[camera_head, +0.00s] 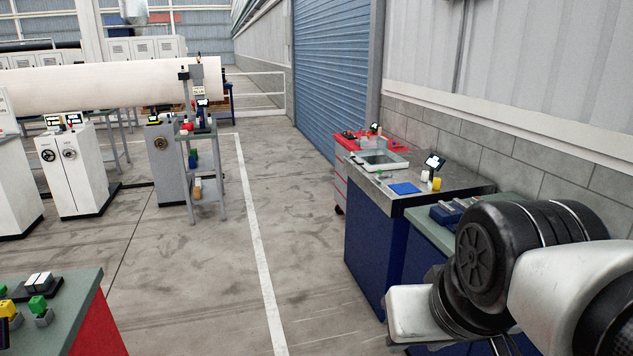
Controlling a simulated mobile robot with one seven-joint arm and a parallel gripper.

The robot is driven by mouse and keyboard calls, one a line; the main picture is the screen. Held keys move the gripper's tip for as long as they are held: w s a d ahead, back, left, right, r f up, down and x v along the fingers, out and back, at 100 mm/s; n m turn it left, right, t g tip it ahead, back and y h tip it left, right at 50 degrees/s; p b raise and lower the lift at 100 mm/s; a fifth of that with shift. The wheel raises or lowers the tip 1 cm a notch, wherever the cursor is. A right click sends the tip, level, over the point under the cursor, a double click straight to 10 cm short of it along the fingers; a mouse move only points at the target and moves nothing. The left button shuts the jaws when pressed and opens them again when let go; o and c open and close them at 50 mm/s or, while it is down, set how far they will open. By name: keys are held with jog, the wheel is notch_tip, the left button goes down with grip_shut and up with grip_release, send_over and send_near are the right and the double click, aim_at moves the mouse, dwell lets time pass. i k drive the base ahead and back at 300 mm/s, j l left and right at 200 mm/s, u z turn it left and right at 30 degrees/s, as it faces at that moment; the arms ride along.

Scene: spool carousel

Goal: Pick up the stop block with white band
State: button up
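I cannot pick out for certain a stop block with a white band; any band is too small to tell at this distance. Dark blue block-like items (446,214) sit on the green-topped bench (428,236) at the right, partly behind my arm. Small white blocks (39,281) stand on a black base on the green-topped table (72,306) at the lower left, with green-topped pieces (38,305) in front of them. My arm fills the lower right. Its gripper fingers do not show.
A metal-topped blue cabinet (372,245) with a blue mat (405,188) and yellow items stands right of centre. A red cart (340,178) is behind it. A grey shelf trolley (207,190) and white machines (75,172) stand left. The central floor is clear.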

aim_at(475, 199)
jog(key=i+j+u, duration=0.1)
jog(key=i, duration=0.65)
jog(key=i+j+u, duration=0.1)
jog(key=i, duration=0.7)
jog(key=i+z, duration=0.2)
jog(key=i, duration=0.3)
jog(key=i+j+z, duration=0.2)
jog(key=i, duration=0.25)
jog(key=i+j+z, duration=0.2)
jog(key=i, duration=0.3)
jog(key=i+z, duration=0.15)
jog(key=z, duration=0.3)
jog(key=i+z, duration=0.2)
jog(key=z, duration=0.2)
jog(key=i+z, duration=0.15)
jog(key=z, duration=0.3)
jog(key=i+j+z, duration=0.15)
jog(key=z, duration=0.3)
jog(key=i+j+z, duration=0.15)
jog(key=z, duration=0.2)
jog(key=i, duration=0.1)
